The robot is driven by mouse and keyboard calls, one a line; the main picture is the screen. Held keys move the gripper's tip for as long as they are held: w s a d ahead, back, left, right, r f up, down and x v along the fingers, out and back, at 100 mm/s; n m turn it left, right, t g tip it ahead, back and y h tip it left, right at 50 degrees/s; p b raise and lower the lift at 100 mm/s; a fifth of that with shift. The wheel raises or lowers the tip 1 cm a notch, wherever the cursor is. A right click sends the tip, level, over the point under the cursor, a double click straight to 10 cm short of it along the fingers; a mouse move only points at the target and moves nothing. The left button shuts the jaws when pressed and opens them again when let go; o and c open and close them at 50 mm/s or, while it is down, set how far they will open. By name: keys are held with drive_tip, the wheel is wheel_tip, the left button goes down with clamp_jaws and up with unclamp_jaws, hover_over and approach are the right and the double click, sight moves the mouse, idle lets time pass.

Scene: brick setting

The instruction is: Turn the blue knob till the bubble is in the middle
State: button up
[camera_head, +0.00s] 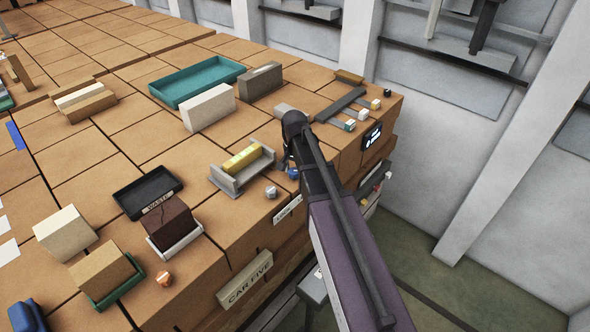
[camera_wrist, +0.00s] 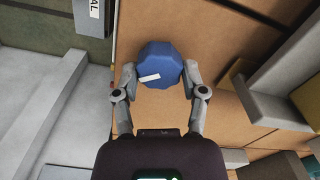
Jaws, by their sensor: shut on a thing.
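The blue knob (camera_wrist: 158,62) is a faceted disc with a white mark on its face, seen in the upper middle of the wrist view. My gripper (camera_wrist: 160,70) has one finger on each side of the knob and is shut on it. In the head view my gripper (camera_head: 289,160) is at the brick edge, with a little blue of the knob (camera_head: 293,174) showing below it. A yellow block or vial (camera_head: 242,159) lies in a grey cradle (camera_head: 226,182) left of my gripper. I cannot make out a bubble in either view.
A small grey piece (camera_head: 271,192) stands close below my gripper. A teal tray (camera_head: 197,80), a pale brick (camera_head: 208,108) and a dark display (camera_head: 372,136) are around it. A black tray (camera_head: 130,199) and a dark brown brick (camera_head: 172,222) stand at lower left.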

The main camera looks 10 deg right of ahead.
drive_tip(key=n, duration=0.6)
drive_tip(key=shift+a+n, duration=0.1)
drive_tip(key=shift+n, duration=0.2)
idle(0.4)
drive_tip(key=o, duration=1.1)
drive_tip(key=shift+o, duration=0.2)
